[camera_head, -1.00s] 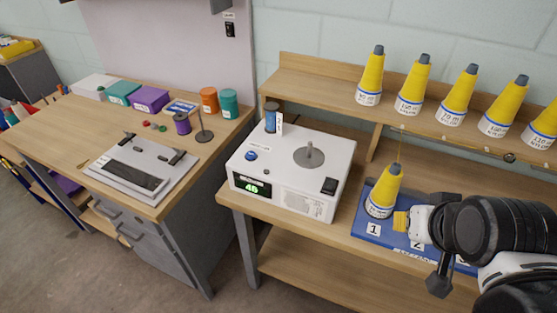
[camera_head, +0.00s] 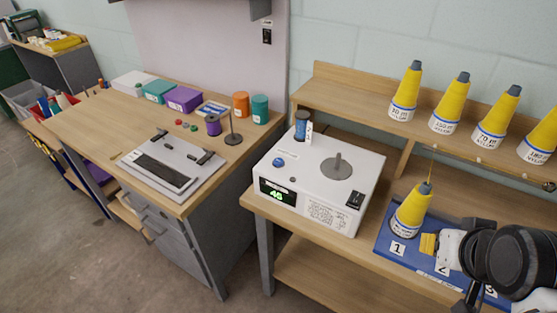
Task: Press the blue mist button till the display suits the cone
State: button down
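The white machine (camera_head: 360,165) stands on the right bench, with a blue button (camera_head: 278,162) on its top left. Its green-lit display (camera_head: 277,194) on the front seems to read 45. A yellow cone (camera_head: 411,208) stands upright on spot 1 of the blue mat (camera_head: 385,238); the writing on its label is too small to read. My gripper (camera_head: 429,243) is just right of the cone's base, near spot 2, well away from the button. Its yellow-tipped end shows, but the gap between the fingers cannot be made out.
Several yellow cones (camera_head: 449,108) stand on the shelf above the mat. The left desk (camera_head: 82,123) holds boxes and spools.

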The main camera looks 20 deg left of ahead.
aim_at(277, 161)
jog(key=j+z, duration=0.15)
jog(key=j, duration=0.7)
jog(key=j+z, duration=0.2)
jog(key=j, duration=0.65)
jog(key=k+j+z, duration=0.15)
jog(key=j, duration=0.65)
